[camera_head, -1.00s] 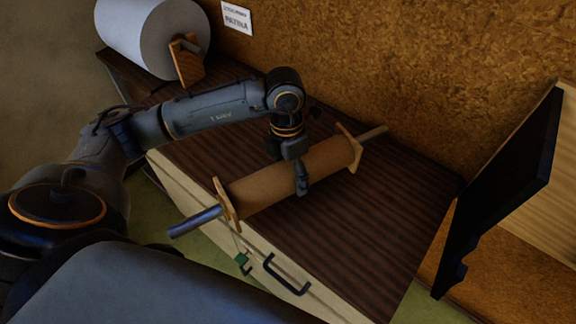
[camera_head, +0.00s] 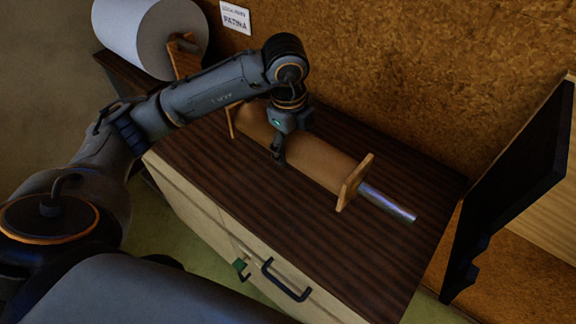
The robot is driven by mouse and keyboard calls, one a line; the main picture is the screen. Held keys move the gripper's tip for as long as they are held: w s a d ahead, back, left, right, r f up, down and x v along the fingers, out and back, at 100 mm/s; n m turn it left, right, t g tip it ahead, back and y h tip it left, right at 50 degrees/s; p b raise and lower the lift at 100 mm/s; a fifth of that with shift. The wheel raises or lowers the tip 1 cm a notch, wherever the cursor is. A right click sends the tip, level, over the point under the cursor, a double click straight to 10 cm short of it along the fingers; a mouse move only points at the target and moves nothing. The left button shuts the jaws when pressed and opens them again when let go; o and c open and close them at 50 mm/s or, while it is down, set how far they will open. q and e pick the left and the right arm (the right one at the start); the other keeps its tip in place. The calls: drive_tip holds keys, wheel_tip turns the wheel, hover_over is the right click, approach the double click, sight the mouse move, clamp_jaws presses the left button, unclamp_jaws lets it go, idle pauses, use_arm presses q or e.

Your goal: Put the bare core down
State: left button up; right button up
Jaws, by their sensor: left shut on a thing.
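The bare core (camera_head: 318,164) is a brown cylinder with a wooden flange (camera_head: 355,182) at its near right end and another (camera_head: 231,120) at its far left end. A metal rod (camera_head: 390,203) sticks out past the right flange. The core lies slantwise over the dark striped cabinet top (camera_head: 300,225); whether it touches the top I cannot tell. My left gripper (camera_head: 279,156) comes down from above and is shut on the core left of its middle. The gripper and wrist hide part of the core. My right gripper is not in view.
A big white roll (camera_head: 140,35) on a wooden stand is at the back left. A dark panel (camera_head: 510,190) rises at the right. The cabinet front has a black handle (camera_head: 287,280). The front of the top is clear.

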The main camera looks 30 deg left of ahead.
sight(294, 145)
use_arm(q)
wheel_tip(294, 145, down, 10)
drive_tip(key=shift+r+p, duration=0.1)
drive_tip(key=shift+p, duration=0.4)
drive_tip(key=o, duration=1.8)
drive_tip(key=r, duration=0.4)
drive_tip(key=s+r, duration=0.1)
drive_tip(key=r, duration=0.3)
drive_tip(key=r+b, duration=0.1)
drive_tip(key=r, duration=0.3)
drive_tip(key=shift+s+a, duration=0.1)
drive_tip(key=shift+s, duration=0.1)
drive_tip(key=shift+f, duration=0.1)
